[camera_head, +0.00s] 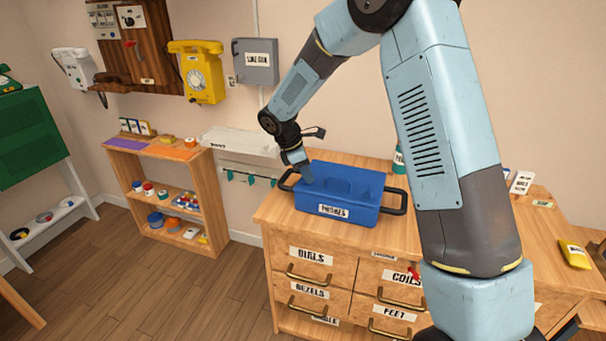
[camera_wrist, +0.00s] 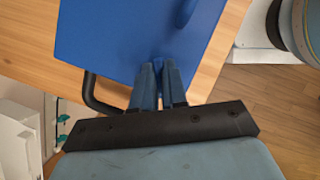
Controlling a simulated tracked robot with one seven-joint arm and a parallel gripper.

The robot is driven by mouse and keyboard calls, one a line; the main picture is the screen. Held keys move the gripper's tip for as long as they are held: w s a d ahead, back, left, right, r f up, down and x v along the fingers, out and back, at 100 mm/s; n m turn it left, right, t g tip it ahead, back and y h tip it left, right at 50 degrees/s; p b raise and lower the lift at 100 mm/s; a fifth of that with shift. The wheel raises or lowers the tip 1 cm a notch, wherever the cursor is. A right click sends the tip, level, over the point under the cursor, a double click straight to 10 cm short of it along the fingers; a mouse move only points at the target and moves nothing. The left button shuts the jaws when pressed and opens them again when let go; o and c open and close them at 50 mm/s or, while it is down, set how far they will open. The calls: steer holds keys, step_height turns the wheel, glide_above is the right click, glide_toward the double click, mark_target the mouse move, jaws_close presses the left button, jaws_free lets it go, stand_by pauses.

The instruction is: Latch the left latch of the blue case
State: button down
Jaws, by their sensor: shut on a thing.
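The blue case (camera_head: 336,210) stands on the wooden drawer cabinet, with a white label on its front and a black handle on each side. Its lid looks closed. In the wrist view the blue case (camera_wrist: 125,40) fills the upper middle. My gripper (camera_head: 306,178) is at the left end of the case. In the wrist view its two fingertips (camera_wrist: 159,66) are close together at the case's edge, shut on a small blue part there, the left latch. The latch is mostly hidden by the fingers, so its exact position cannot be told.
One black handle (camera_wrist: 92,96) sticks out beside my fingers in the wrist view. The wooden cabinet top (camera_head: 272,212) has bare room in front of and left of the case. A green bottle (camera_head: 398,162) stands behind the case. A yellow phone (camera_head: 200,75) hangs on the wall.

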steer(key=m+g, duration=0.1)
steer(key=m, duration=0.1)
steer(key=m+g, duration=0.1)
steer(key=m, duration=0.2)
steer(key=shift+w, duration=0.15)
steer(key=shift+m, duration=0.4)
steer(key=c, duration=1.2)
jaws_free()
steer(key=shift+o, duration=0.2)
steer(key=shift+r, duration=0.15)
steer(key=v, duration=1.3)
steer(key=shift+w+r, duration=0.2)
steer(key=shift+w, duration=0.05)
